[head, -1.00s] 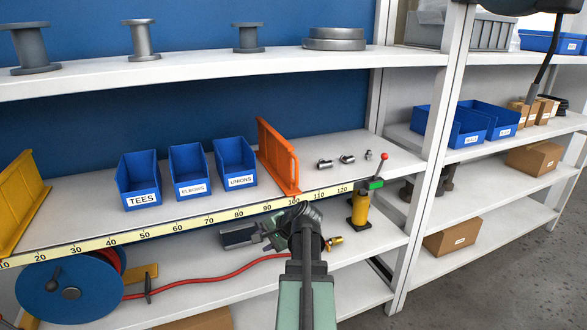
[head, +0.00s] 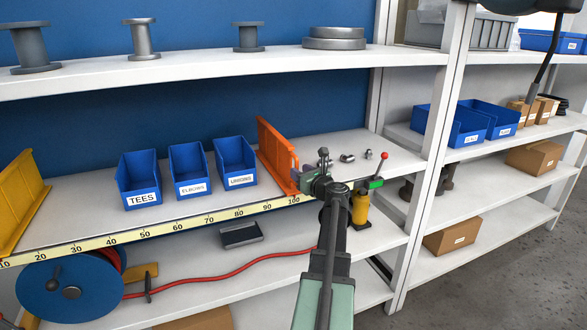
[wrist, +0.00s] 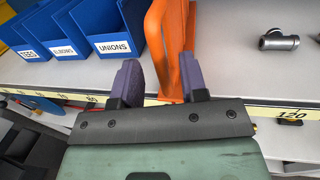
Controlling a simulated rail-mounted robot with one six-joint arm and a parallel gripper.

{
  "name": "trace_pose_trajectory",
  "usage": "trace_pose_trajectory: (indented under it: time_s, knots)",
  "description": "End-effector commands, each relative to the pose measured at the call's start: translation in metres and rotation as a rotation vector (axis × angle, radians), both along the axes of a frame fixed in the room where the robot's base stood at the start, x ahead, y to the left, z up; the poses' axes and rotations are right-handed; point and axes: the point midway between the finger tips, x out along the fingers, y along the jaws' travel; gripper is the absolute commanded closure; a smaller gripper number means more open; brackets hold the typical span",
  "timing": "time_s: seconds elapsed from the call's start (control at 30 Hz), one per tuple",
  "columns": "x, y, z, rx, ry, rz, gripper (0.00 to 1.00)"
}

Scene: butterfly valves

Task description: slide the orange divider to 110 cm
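The orange divider (head: 277,155) stands upright on the middle shelf, right of the blue bins, its front foot near the 100 mark of the yellow scale strip (head: 180,226). My gripper (head: 312,172) is at the shelf's front edge, just right of the divider's front end, and hides the scale beyond 100. In the wrist view my gripper (wrist: 161,78) is open, its two purple fingers apart. The divider (wrist: 178,50) shows beyond and between them, closer to the right finger, which overlaps its right edge. Contact cannot be told.
Blue bins marked unions (head: 235,162), elbows (head: 190,170) and tees (head: 139,180) stand left of the divider. Metal fittings (head: 347,157) lie to its right. A yellow divider (head: 20,203) is far left.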

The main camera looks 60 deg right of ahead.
Motion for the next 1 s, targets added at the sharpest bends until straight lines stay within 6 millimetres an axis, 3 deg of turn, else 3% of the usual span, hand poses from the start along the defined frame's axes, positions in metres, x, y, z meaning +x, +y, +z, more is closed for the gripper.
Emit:
trace_pose_trajectory:
  time_s: [0.1,0.2,0.5,0.77,1.0]
  knots:
    - [0.025,-0.012,0.000,-0.001,0.000,0.002,0.60]
    - [0.036,-0.017,0.000,-0.001,0.000,0.000,0.60]
    - [0.042,-0.017,0.000,-0.002,0.001,0.000,0.60]
    - [0.041,-0.017,0.000,-0.002,0.001,0.000,0.98]
    - [0.041,-0.017,0.000,-0.002,0.001,0.001,1.00]
